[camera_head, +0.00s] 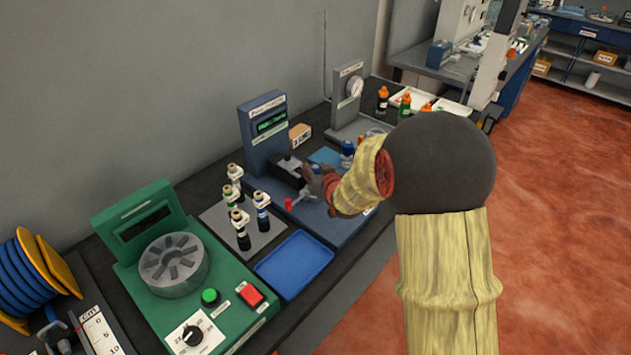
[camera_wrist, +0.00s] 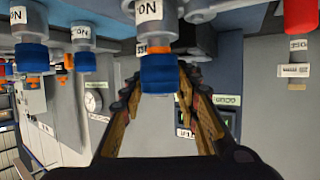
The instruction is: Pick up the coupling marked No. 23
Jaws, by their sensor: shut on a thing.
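My gripper (camera_head: 318,178) is shut on a small piece with a blue cap and a white label (camera_wrist: 157,72), low over the blue-grey station. The wrist view is upside down and shows the piece between the two fingers (camera_wrist: 162,85). Its label is partly visible, and I cannot read No. 23 on it. Two similar blue-capped pieces (camera_wrist: 31,55) (camera_wrist: 83,62) stand beside it in the wrist view. In the head view a blue-capped piece (camera_head: 347,148) stands just right of my gripper. My fingers partly hide the held piece there.
The blue-grey station with a display (camera_head: 265,125) stands behind my gripper, a red knob (camera_head: 288,203) in front. An empty blue tray (camera_head: 293,265) and a green machine (camera_head: 130,280) are nearer.

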